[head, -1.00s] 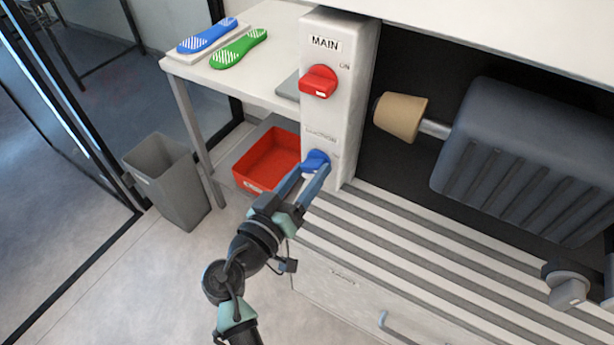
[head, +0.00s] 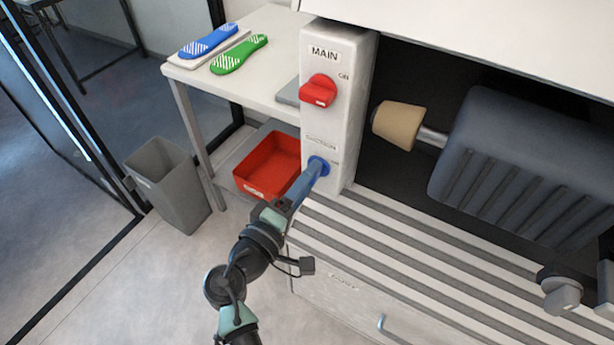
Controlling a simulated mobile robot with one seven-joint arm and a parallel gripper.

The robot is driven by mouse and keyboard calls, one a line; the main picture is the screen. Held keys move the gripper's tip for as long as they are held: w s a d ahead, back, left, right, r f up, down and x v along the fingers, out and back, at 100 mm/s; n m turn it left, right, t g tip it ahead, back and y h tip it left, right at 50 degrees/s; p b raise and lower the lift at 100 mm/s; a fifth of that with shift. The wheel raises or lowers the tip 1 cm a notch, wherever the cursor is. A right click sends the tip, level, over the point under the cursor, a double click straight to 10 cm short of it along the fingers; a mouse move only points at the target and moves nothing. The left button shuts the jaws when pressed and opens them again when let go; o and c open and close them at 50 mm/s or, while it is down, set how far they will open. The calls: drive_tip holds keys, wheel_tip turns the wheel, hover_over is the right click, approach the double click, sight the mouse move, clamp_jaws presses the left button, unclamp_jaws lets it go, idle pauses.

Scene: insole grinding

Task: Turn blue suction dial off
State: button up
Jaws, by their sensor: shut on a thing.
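The blue suction dial (head: 319,165) sits low on the white control panel (head: 343,125), under the faint SUCTION label. My gripper (head: 316,170) is at the dial, with its blue fingers seen nearly edge-on, one behind the other. It is shut on the dial, and the fingers cover most of the dial's handle. Part of the round blue base shows around the fingertips. The exact angle of the handle is hidden.
The red MAIN dial (head: 318,91) is above on the same panel. A grinder with a tan cone (head: 399,124) is to the right, above a striped grate (head: 430,250). A red bin (head: 268,165), a grey waste bin (head: 168,184) and a table with blue (head: 209,41) and green insoles (head: 239,54) are left.

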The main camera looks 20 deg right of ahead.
drive_tip(key=shift+n+p, duration=0.3)
drive_tip(key=shift+n, duration=0.8)
drive_tip(key=o, duration=1.4)
drive_tip(key=b+v, duration=0.1)
drive_tip(key=v, duration=1.2)
